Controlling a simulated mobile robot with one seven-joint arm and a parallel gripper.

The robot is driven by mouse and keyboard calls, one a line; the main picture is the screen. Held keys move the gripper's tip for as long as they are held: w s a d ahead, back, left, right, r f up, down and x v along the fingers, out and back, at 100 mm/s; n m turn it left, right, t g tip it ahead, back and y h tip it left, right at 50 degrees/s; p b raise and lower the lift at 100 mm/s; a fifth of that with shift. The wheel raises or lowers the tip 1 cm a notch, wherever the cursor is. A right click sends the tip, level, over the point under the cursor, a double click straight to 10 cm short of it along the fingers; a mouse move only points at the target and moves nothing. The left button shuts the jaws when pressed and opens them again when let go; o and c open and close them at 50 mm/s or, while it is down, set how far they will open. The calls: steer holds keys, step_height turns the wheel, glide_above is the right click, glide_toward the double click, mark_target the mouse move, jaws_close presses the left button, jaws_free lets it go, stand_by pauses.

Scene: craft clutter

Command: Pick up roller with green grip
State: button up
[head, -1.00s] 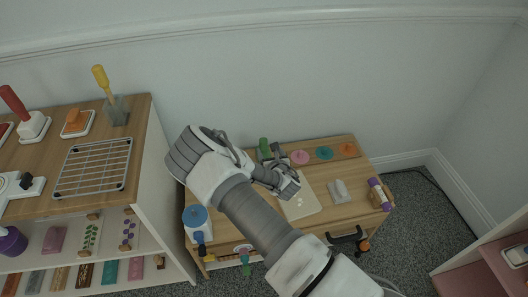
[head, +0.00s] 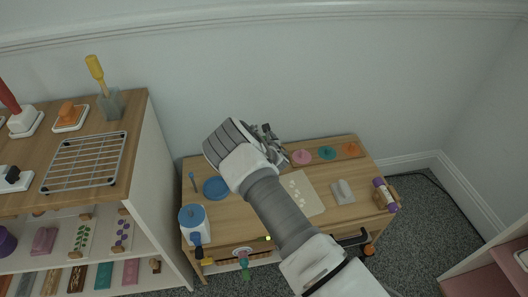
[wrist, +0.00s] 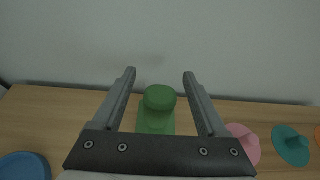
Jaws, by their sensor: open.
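In the wrist view, a green piece (wrist: 158,118) with a rounded top stands near the wall edge of the wooden table. It lies between and beyond the two fingers of my open gripper (wrist: 159,75), with gaps on both sides. No roller part of it can be made out. In the head view my gripper (head: 272,132) is over the back of the table and hides this piece. Another green-handled tool (head: 244,265) hangs at the table's front edge; its details are too small to tell.
Pink (head: 302,157), teal (head: 327,153) and orange (head: 352,149) knobbed discs sit right of my gripper. A blue dish (head: 216,188) and a blue-lidded white pot (head: 194,222) are left. A purple roller-like tool (head: 384,194) is far right. The wall is close behind.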

steer(key=shift+w+a+f, duration=0.1)
steer(key=shift+w+f, duration=0.05)
steer(key=shift+w, duration=0.25)
jaws_close()
